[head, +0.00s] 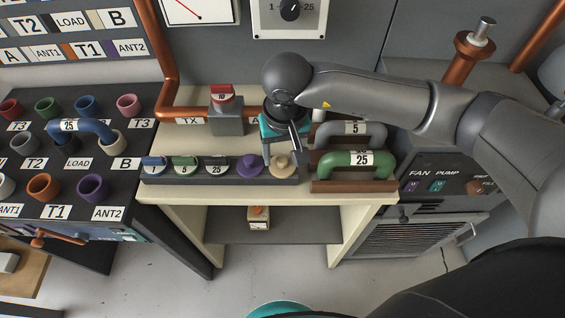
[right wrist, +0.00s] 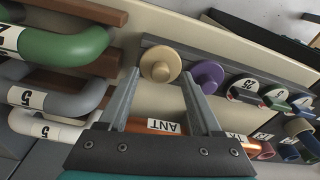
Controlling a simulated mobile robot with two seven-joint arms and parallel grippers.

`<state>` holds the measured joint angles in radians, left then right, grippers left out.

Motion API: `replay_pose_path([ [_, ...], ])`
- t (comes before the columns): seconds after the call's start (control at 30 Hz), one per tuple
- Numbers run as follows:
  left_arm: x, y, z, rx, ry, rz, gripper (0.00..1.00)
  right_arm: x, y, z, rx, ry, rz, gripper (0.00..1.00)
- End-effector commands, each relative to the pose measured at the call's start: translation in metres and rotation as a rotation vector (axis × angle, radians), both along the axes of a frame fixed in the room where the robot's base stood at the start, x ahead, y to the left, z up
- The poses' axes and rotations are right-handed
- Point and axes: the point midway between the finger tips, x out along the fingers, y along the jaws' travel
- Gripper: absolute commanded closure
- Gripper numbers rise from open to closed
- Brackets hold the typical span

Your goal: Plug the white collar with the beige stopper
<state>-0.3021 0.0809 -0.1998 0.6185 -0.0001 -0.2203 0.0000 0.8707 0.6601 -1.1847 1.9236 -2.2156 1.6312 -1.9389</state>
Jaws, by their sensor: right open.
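The beige stopper (head: 281,166) stands at the right end of a dark rack (head: 220,182) on the cream bench. In the right wrist view the beige stopper (right wrist: 160,64) shows just beyond and between the fingertips, not gripped. My right gripper (head: 281,152) is open and points down at the stopper; its fingers (right wrist: 160,76) are spread with a gap. A whitish collar (head: 5,186) sits at the left edge of the dark panel, above the ANT1 label, partly cut off. Another pale, cream collar (head: 116,143) sits above label B. My left gripper is out of view.
A purple stopper (head: 251,166) stands just left of the beige one, with several others further left. Green (head: 348,166) and grey (head: 350,132) U-links lie close on the right. A blue U-link (head: 82,126) arches over the collar panel. A copper pipe (head: 160,60) rises behind.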

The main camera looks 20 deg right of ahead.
Motion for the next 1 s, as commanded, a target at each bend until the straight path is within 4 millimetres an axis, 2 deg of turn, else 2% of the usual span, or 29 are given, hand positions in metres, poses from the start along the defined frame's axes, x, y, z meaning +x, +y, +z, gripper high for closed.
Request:
replay_pose_path([
  [0.1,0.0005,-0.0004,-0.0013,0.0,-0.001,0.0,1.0,0.0012,0.0003,-0.0112,0.0,0.0,0.001,0.34],
  [0.37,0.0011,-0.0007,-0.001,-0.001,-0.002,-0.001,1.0,0.0017,0.0004,-0.0126,0.001,-0.001,0.001,0.36],
  [0.9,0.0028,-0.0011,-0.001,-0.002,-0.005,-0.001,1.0,0.0017,0.0003,-0.0122,0.0,-0.001,0.001,0.96],
  [0.93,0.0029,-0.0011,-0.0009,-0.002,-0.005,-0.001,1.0,0.0017,0.0003,-0.0122,0.0,-0.001,0.001,1.0],
  [1.0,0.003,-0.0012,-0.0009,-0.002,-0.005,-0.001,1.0,0.0018,0.0001,-0.0122,0.0,-0.001,0.001,1.0],
])
